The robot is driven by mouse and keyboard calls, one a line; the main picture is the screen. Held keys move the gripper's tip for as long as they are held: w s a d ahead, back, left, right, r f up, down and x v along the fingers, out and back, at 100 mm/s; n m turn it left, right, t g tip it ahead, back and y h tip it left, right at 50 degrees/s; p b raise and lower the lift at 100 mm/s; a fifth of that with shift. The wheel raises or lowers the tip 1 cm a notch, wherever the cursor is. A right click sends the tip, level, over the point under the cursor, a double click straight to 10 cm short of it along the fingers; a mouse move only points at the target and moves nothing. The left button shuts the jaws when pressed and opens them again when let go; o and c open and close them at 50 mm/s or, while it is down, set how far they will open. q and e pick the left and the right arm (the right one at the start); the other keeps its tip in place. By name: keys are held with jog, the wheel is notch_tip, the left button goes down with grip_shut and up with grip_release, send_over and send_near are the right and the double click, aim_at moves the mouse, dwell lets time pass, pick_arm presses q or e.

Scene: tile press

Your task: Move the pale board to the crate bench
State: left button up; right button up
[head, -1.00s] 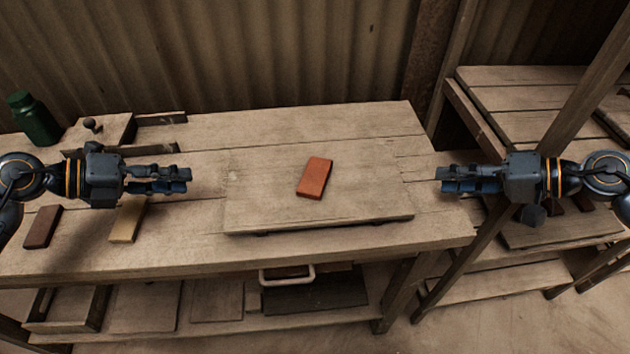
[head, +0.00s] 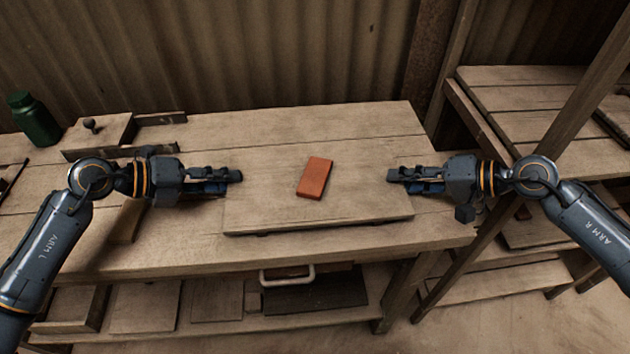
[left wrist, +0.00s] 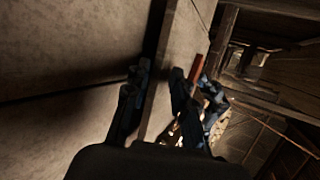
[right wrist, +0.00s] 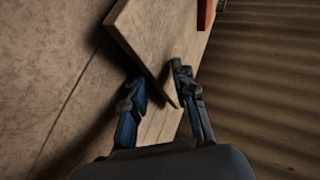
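The pale board (head: 265,215) lies flat on the wooden workbench, with a red-orange tile (head: 314,177) on top. My left gripper (head: 240,180) is open at the board's left end; in the left wrist view the board's edge (left wrist: 158,105) shows between its parted fingers. My right gripper (head: 390,180) is open at the right end; in the right wrist view a board corner (right wrist: 160,80) reaches between its fingers. Neither grips the board visibly. A slatted bench (head: 510,85) stands at the right; I cannot tell whether it is the crate bench.
A green bottle (head: 33,120) and a small block with a dark knob (head: 100,130) stand at the bench's back left. A wooden post (head: 570,110) rises between workbench and right bench. A lower shelf holds boards and a handled dark item (head: 315,292).

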pick_arm(q)
grip_shut()
pick_arm(e)
grip_shut()
pick_arm(q)
jog(key=shift+r, duration=0.15)
pick_arm(e)
jog(key=shift+r, duration=0.15)
